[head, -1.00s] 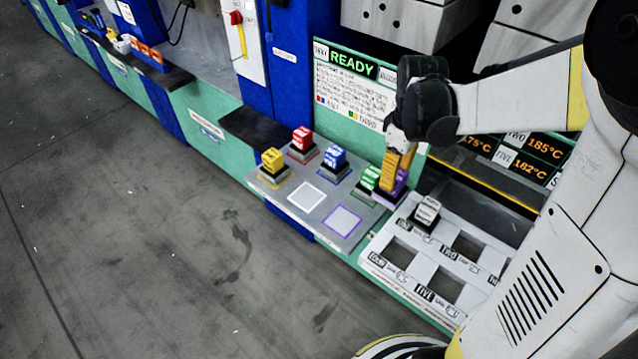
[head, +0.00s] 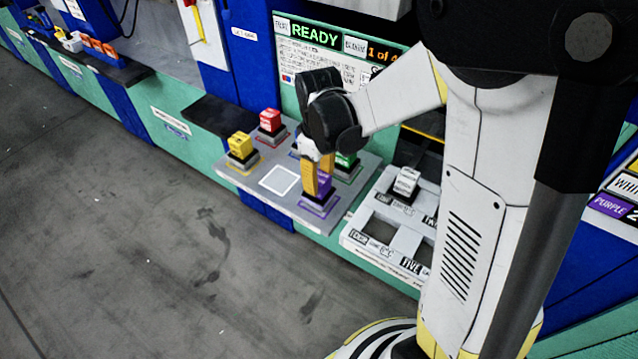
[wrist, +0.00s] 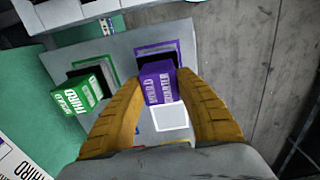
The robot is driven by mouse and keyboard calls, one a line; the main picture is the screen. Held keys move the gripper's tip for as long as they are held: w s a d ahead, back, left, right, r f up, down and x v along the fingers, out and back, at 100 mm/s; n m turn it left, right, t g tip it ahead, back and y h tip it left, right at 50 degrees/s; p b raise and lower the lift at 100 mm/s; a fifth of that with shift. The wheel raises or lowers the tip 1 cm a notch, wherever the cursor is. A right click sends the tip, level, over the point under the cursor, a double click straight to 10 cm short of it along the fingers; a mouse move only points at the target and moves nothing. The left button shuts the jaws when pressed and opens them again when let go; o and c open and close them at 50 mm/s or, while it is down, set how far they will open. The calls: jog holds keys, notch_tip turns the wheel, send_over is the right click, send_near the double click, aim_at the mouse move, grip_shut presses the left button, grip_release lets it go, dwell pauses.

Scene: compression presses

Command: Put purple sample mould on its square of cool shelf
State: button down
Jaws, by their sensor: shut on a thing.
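The purple sample mould (head: 324,184) is between the fingers of my gripper (head: 318,188), upright on its dark base. It also shows in the wrist view (wrist: 157,84), gripped between the yellow fingers (wrist: 157,110). The base is over the purple-outlined square (head: 306,207) at the front right of the grey cool shelf (head: 240,192). In the wrist view the purple outline (wrist: 178,48) shows around the base. I cannot tell whether the base touches the shelf.
The green mould (head: 346,160) stands close beside my gripper; yellow (head: 240,145) and red (head: 270,121) stand farther left. Blue is mostly hidden by my gripper. The white-outlined square (head: 279,180) is empty. A white mould (head: 406,182) stands in the slotted tray (head: 362,238) at right.

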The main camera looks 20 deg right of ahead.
jog(key=shift+f, duration=0.25)
jog(key=c, duration=0.9)
grip_release()
notch_tip(320, 180, up, 11)
jog(key=p, duration=0.4)
jog(key=shift+r+p, duration=0.15)
jog(key=shift+p, duration=0.15)
jog(key=shift+s+r+m+t, duration=1.2)
jog(key=shift+s+r, duration=0.1)
jog(key=shift+s, duration=0.85)
jog(key=shift+s+r+m+t, duration=1.2)
jog(key=shift+s+r, duration=0.1)
jog(key=shift+s, duration=0.8)
jog(key=shift+s+r+m+t, duration=1.2)
jog(key=shift+s+r, duration=0.1)
jog(key=shift+s, duration=0.85)
